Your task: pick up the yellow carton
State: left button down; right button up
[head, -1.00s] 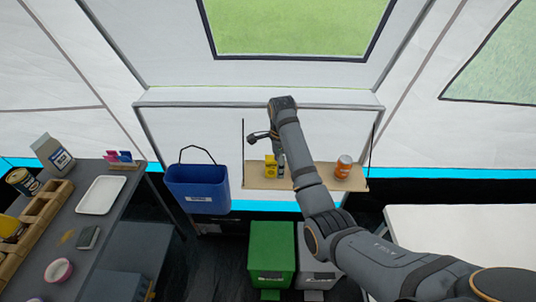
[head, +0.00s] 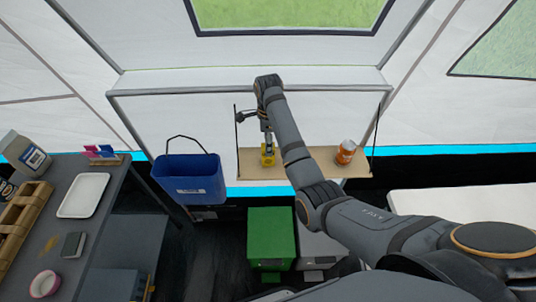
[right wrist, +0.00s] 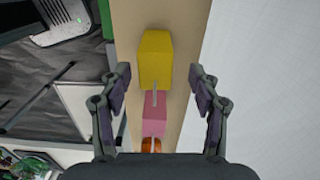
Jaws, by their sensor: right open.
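The yellow carton (head: 268,161) stands upright on a hanging wooden shelf, near its left end. In the right wrist view the carton (right wrist: 156,58) shows ahead, between the lines of the two fingers, with a gap on each side. My right gripper (head: 267,143) points down just above the carton in the head view. Its fingers (right wrist: 159,76) are spread apart and hold nothing. I cannot tell whether the fingertips are level with the carton's top. My left gripper is not in view.
A pink block (right wrist: 154,113) stands close to the carton, and an orange jar (head: 345,152) stands farther right on the shelf (head: 318,163). A blue bucket (head: 190,180) hangs left of the shelf. A green bin (head: 271,235) stands below.

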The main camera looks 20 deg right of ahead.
jog(key=f, duration=0.3)
jog(key=shift+s+a, duration=0.1)
jog(key=shift+s, duration=0.25)
jog(key=shift+w+f, duration=0.1)
jog(key=shift+f, duration=0.55)
jog(key=c, duration=0.9)
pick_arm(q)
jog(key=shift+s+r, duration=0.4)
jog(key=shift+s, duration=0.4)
pick_arm(e)
jog(key=shift+c, duration=0.2)
pick_arm(q)
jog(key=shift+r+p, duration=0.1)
jog(key=shift+p, duration=0.25)
pick_arm(e)
jog(key=shift+r, duration=0.15)
